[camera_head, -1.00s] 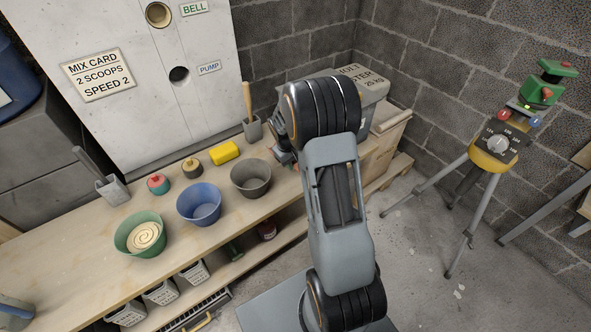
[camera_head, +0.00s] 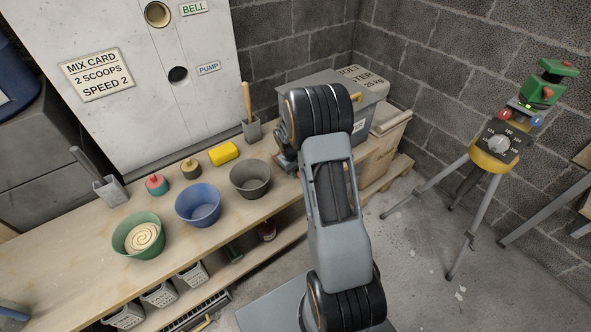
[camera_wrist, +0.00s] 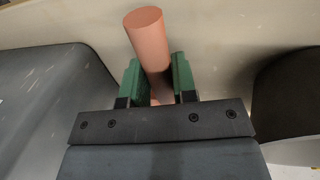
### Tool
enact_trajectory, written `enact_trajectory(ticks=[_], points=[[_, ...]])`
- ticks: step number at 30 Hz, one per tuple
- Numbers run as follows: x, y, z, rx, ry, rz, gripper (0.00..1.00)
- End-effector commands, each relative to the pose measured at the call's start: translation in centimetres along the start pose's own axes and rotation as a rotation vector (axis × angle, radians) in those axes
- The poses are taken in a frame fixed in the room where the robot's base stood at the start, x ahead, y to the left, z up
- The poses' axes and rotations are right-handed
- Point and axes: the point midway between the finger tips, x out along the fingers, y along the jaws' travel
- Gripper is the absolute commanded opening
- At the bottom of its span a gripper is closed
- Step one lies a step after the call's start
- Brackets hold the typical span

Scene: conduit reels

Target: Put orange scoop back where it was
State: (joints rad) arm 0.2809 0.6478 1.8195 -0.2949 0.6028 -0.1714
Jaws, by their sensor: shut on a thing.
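The orange scoop shows in the wrist view as a round salmon-orange handle (camera_wrist: 148,32) standing up between the green fingers. My gripper (camera_wrist: 158,85) is shut on this handle. The scoop's lower part is hidden behind the gripper. In the head view a small orange bit (camera_head: 356,97), likely the handle's end, shows just right of my arm, in front of the grey bin (camera_head: 338,132). My gripper itself is hidden behind the arm in that view. I cannot tell whether the scoop touches anything.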

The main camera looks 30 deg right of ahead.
Motion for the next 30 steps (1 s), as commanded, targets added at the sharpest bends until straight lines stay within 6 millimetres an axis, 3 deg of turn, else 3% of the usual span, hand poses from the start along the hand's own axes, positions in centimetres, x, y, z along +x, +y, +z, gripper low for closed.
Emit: enact_trajectory(ticks=[2,3,10,20,30], points=[[0.4,-0.1,0.0,0.0,0.0,0.0,0.02],[0.2,-0.1,0.0,0.0,0.0,0.0,0.3],[0.2,0.0,0.0,0.0,0.0,0.0,0.51],[-0.5,0.1,0.0,0.0,0.001,0.0,0.51],[-6.5,0.1,0.0,0.0,0.003,0.001,0.51]])
